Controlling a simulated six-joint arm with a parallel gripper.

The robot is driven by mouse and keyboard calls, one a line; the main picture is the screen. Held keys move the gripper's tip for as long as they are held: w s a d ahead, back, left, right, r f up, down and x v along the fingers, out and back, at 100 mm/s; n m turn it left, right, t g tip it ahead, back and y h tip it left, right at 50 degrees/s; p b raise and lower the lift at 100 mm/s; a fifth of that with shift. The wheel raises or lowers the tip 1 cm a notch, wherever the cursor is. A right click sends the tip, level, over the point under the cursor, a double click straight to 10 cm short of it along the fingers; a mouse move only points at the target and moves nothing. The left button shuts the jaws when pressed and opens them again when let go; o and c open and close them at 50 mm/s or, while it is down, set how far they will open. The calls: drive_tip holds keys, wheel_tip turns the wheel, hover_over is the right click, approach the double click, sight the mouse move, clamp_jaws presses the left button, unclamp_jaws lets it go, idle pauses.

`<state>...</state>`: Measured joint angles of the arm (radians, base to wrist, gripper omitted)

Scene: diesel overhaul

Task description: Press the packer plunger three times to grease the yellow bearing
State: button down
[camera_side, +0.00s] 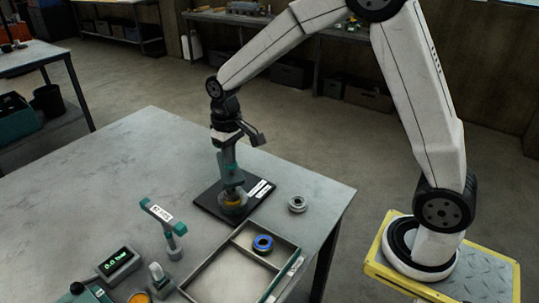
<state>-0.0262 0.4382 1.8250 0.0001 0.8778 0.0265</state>
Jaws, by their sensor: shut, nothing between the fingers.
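The packer (232,204) stands on a dark base plate (208,197) on the grey table, with a yellow-orange part showing low in it, which looks like the yellow bearing (233,198). The packer's teal and grey upright body rises from there. My gripper (229,150) points down directly over the packer, at the top of its plunger. The gripper is shut, with nothing held between its fingers. It hides the plunger top, so I cannot tell whether it touches it or how far down the plunger is.
A blue bearing (263,244) lies in a divided tray (222,280). A grey ring (297,204) lies right of the packer. A teal-handled tool (166,228), a green-lit display (117,264) and an orange-filled container (139,297) stand at the front. The table's left part is clear.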

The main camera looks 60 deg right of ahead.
idle(0.4)
drive_tip(key=shift+r, duration=1.75)
drive_tip(key=shift+f, duration=0.25)
drive_tip(key=shift+f, duration=0.7)
drive_tip(key=shift+f, duration=0.9)
drive_tip(key=shift+r, duration=1.85)
drive_tip(key=shift+f, duration=0.55)
